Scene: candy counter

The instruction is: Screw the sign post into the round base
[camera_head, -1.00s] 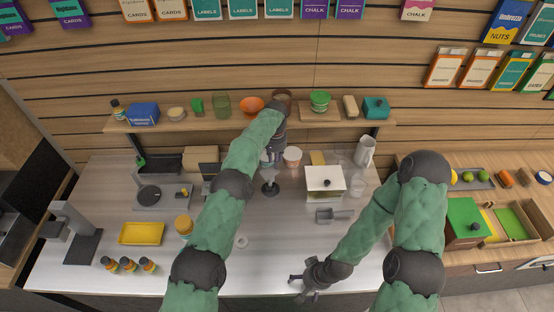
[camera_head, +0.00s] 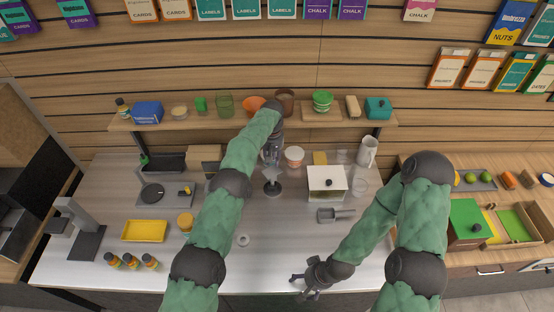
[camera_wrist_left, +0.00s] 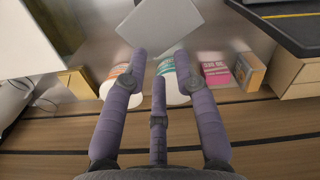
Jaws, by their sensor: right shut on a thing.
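The grey sign plate (camera_head: 271,175) stands upright over the dark round base (camera_head: 272,191) on the middle of the counter. The post between them is too small to tell how deep it sits. My left gripper (camera_head: 271,158) is just above and behind the sign. In the left wrist view its fingers (camera_wrist_left: 160,62) are spread with nothing gripped between them, and the grey sign plate (camera_wrist_left: 160,22) lies beyond the tips. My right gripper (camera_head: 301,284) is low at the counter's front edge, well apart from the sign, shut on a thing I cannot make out.
A white box with a dark knob (camera_head: 327,182) and a grey scoop (camera_head: 335,215) stand right of the sign. A white ring (camera_head: 243,240) lies in front. A yellow tray (camera_head: 145,231) and small bottles (camera_head: 131,262) are at left. The front middle is mostly clear.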

